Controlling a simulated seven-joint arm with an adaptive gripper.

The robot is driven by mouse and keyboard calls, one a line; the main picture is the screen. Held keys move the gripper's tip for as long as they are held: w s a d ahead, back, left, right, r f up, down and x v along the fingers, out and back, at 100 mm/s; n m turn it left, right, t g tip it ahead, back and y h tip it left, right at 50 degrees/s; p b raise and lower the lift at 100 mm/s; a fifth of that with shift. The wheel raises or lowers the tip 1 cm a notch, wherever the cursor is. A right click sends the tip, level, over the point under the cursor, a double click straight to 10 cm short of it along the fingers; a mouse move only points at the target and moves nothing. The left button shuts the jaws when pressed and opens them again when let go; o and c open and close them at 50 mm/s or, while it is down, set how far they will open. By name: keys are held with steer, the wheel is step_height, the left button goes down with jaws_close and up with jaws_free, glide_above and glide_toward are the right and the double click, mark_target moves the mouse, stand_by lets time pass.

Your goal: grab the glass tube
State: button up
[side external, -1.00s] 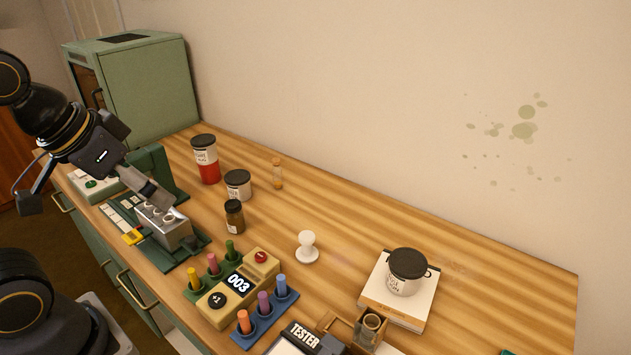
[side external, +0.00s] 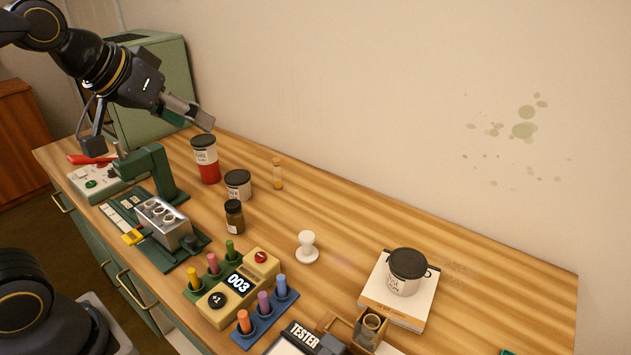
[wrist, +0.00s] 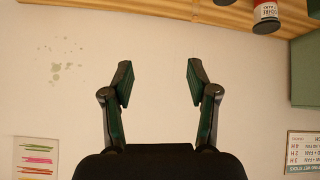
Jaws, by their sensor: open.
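The glass tube (side external: 277,174) is a slim, clear upright vial with a tan cap and a little amber content. It stands near the back of the wooden table, right of the dark-lidded jars, in the side view. My gripper (side external: 207,120) is raised, up and left of the tube and near the top of the red jar in that picture. In the wrist view, my gripper (wrist: 159,80) has its two fingers spread, with only bare wall between them. I cannot clearly make out the tube in the wrist view.
A red jar (side external: 206,160), a white jar (side external: 238,186) and a brown bottle (side external: 234,217) stand left of the tube. A metal block (side external: 164,224) and a green press (side external: 150,172) are further left. A white knob (side external: 307,247) stands in front.

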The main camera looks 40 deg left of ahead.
steer(key=w+a+n, duration=0.2)
steer(key=w+a, duration=0.1)
steer(key=w, duration=0.7)
steer(key=g+y, duration=0.3)
glide_above(275, 173)
steer(key=s+d, duration=0.4)
steer(key=s, duration=0.3)
step_height(275, 173, down, 21)
steer(key=shift+n, duration=0.3)
steer(key=x, duration=1)
steer(key=shift+w+r, duration=0.2)
steer(key=shift+w, duration=0.15)
steer(key=shift+t+h, duration=0.3)
steer(key=x, duration=0.4)
steer(key=a+x, duration=0.1)
steer(key=shift+w+f, duration=0.2)
steer(key=shift+f, duration=0.05)
jaws_close()
